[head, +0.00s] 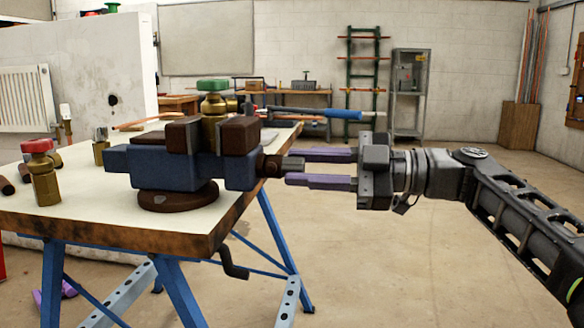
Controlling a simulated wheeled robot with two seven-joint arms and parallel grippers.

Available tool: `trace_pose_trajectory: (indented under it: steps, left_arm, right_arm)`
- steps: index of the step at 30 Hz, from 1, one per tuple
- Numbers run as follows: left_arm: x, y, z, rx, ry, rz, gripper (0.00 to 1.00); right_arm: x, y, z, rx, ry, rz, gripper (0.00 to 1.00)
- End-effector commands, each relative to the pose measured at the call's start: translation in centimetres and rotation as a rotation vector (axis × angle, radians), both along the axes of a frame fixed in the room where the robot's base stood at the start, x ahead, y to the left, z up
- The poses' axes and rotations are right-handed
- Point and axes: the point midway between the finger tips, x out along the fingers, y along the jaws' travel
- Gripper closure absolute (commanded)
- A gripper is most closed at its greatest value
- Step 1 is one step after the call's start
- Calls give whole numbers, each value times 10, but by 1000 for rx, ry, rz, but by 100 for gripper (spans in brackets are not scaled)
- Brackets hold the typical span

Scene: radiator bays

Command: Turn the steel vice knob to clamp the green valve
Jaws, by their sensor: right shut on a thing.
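The blue vice (190,168) with brown jaw blocks stands on the bench on a round brown base. The green valve (213,86), a brass body with a green cap, stands upright between the jaws; its lower part is hidden, so I cannot tell how tightly the jaws meet it. The steel vice knob (292,163) is at the right end of the vice's screw. My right gripper (292,170) reaches in from the right, its purple fingers shut on the knob. Purple bits under the bench at lower left seem to be my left gripper (68,289), mostly hidden.
A brass valve with a red cap (43,175) stands left of the vice, with copper pipe ends by it. The bench top (95,210) rests on blue trestles. A blue-handled tool (343,115) lies behind the vice. The floor to the right is clear.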

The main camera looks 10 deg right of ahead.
Motion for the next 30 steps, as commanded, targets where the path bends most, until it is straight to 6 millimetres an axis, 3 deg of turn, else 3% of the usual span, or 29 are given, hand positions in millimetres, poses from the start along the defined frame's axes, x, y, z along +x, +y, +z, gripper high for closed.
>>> trace_pose_trajectory:
  steps: [8, 24, 30]
  left_arm:
    - [0, 0, 4, 0, 0, 0, 32]
    - [-10, -3, 61, 11, 6, -7, 32]
    - [-14, -3, 83, 9, 14, -12, 32]
  right_arm:
    - [0, 0, 2, 22, 84, 0, 100]
    - [0, 0, 7, 293, 1156, -1, 100]
    - [0, 0, 6, 362, 1426, 0, 100]
